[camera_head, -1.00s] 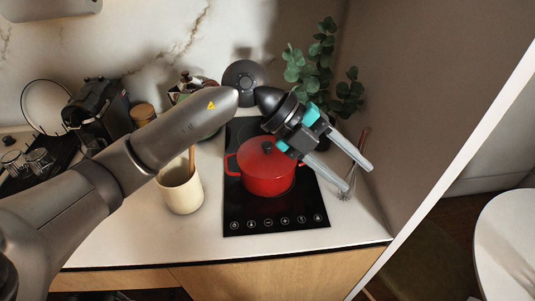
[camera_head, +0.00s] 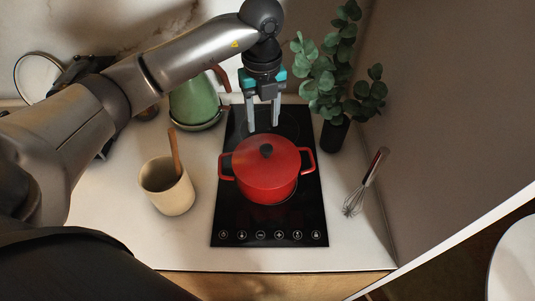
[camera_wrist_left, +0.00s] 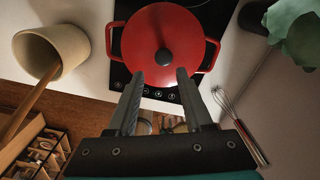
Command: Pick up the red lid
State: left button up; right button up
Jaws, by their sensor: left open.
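The red lid (camera_head: 266,158) with a dark round knob sits on the red pot (camera_head: 266,187), which stands on the black cooktop. My left gripper (camera_head: 263,129) is open and empty, fingers pointing down, behind the lid in the head view. In the left wrist view the lid (camera_wrist_left: 161,38) and its knob lie beyond the two spread fingertips (camera_wrist_left: 157,76), with the knob lined up between them. The fingers do not close on anything. My right gripper does not show in either view.
The black cooktop (camera_head: 228,222) has controls at its front edge. A cream crock (camera_head: 167,188) with a wooden utensil stands left. A whisk (camera_head: 358,190) lies right. A potted plant (camera_head: 333,132) and green kettle (camera_head: 195,103) stand behind.

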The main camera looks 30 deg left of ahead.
pick_arm(q)
send_over(266, 147)
jog(key=f, duration=0.4)
jog(key=shift+s+a+f, duration=0.15)
jog(key=shift+a+f, duration=0.05)
jog(key=shift+f, duration=0.35)
jog(key=f, duration=0.2)
jog(key=f+p, duration=0.1)
jog(key=shift+d+f, duration=0.25)
jog(key=shift+f, duration=0.6)
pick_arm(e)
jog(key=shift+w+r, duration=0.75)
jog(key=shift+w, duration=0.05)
pick_arm(q)
grip_shut()
jog(key=shift+w+r, duration=0.1)
jog(key=shift+w, duration=0.1)
